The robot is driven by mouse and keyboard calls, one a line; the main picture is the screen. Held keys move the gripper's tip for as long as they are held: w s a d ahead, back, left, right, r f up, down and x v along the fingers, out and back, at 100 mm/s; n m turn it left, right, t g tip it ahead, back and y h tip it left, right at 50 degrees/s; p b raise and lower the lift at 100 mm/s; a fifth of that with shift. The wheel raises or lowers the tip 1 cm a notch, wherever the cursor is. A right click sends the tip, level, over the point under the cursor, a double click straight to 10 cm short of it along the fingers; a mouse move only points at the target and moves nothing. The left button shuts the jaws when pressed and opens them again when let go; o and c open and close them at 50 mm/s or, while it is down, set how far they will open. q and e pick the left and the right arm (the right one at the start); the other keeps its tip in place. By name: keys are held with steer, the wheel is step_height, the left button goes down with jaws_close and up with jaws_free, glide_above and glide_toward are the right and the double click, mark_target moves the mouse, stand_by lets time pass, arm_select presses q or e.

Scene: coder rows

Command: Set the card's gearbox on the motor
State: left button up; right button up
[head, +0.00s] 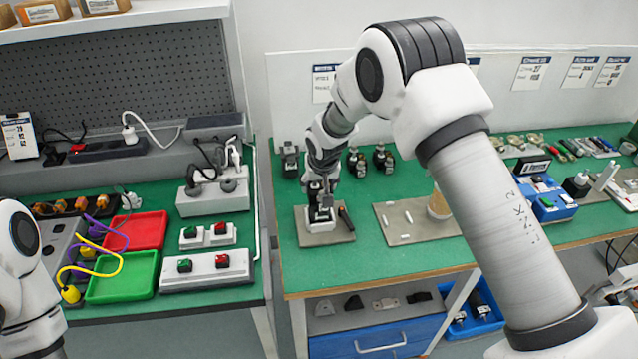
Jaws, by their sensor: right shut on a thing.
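My right gripper (319,203) points down over a grey mat (345,236) near the front left of the right-hand green table. It is shut on a small dark part, probably a gearbox, mostly hidden by the fingers. Directly below is a white block-like base (320,224), probably with the motor; I cannot tell whether the held part touches it. Other dark units stand behind: one at the left (290,160), and two to the right of my arm, here (357,162) and here (383,158). A card (324,84) hangs on the wall, its text unreadable. My left gripper is out of view.
A dark rod-like tool (345,217) lies beside the base. A second mat (400,220) with white pieces lies to the right, partly behind my arm. The left bench holds a red tray (136,231), a green tray (123,276) and button boxes (207,270).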

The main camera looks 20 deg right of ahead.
steer(key=shift+f, duration=0.2)
steer(key=shift+f, duration=0.15)
stand_by(0.3)
steer(key=o, duration=1.3)
steer(key=v, duration=1.2)
